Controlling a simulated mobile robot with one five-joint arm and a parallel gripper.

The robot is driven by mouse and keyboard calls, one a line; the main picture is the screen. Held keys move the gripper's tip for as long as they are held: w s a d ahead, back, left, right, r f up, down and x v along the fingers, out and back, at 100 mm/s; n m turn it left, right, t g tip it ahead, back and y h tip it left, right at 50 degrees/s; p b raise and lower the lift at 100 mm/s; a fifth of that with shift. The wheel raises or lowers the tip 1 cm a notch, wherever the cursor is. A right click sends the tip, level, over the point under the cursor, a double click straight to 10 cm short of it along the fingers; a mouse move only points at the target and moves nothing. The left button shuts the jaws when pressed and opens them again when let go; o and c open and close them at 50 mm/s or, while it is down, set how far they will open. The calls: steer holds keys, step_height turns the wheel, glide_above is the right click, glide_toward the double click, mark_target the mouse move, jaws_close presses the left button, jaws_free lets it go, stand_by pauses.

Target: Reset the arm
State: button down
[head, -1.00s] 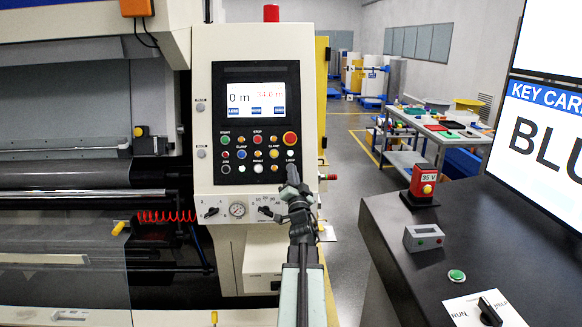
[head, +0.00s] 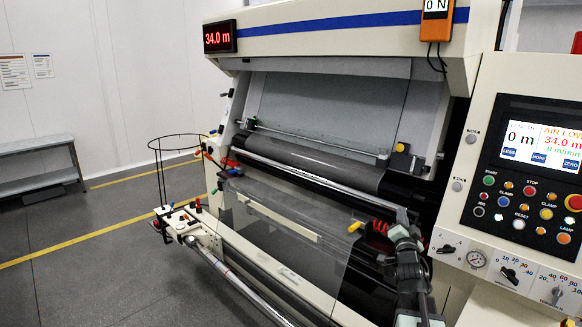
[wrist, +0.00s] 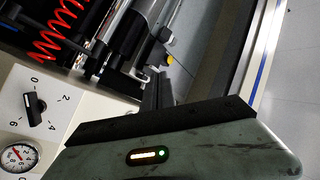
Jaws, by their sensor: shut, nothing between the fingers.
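My gripper (head: 402,218) is in the lower right part of the head view, at the end of my raised dark arm. It is in front of the roll machine (head: 320,20) and left of its control panel (head: 530,160). In the wrist view, my gripper's dark fingers (wrist: 157,88) are together, with nothing held. The grey-green wrist body with a lit strip fills the bottom of that view. No contact with the machine can be made out.
The panel screen (head: 541,146) reads "AIR LOW". A red display (head: 220,36) reads 34.0 m. A dial knob (wrist: 35,103), gauge (wrist: 18,157) and red coiled hose (wrist: 58,30) show in the wrist view.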

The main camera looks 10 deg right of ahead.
steer(key=w+a+f+n+g+y, duration=0.1)
steer(key=a+f+n+g+y, duration=0.1)
steer(key=a+f, duration=0.5)
steer(key=a+f+n+g+y, duration=0.1)
steer(key=a+f+g+y, duration=0.15)
steer(key=a, duration=0.75)
steer(key=w+a+f+n+g+y, duration=0.1)
steer(key=a+f+n+g, duration=0.15)
steer(key=a+f, duration=0.5)
steer(key=s+a+f+n+g+y, duration=0.2)
steer(key=s+a+f+n+g, duration=0.1)
steer(key=s+a+f+g, duration=0.45)
steer(key=s+a+f+n+g, duration=0.1)
steer(key=s+f+n+g, duration=0.2)
steer(key=s, duration=1.1)
steer(key=shift+s+a+n+g+p, duration=0.15)
steer(key=shift+n+g+p, duration=0.25)
steer(key=shift+n+g, duration=0.25)
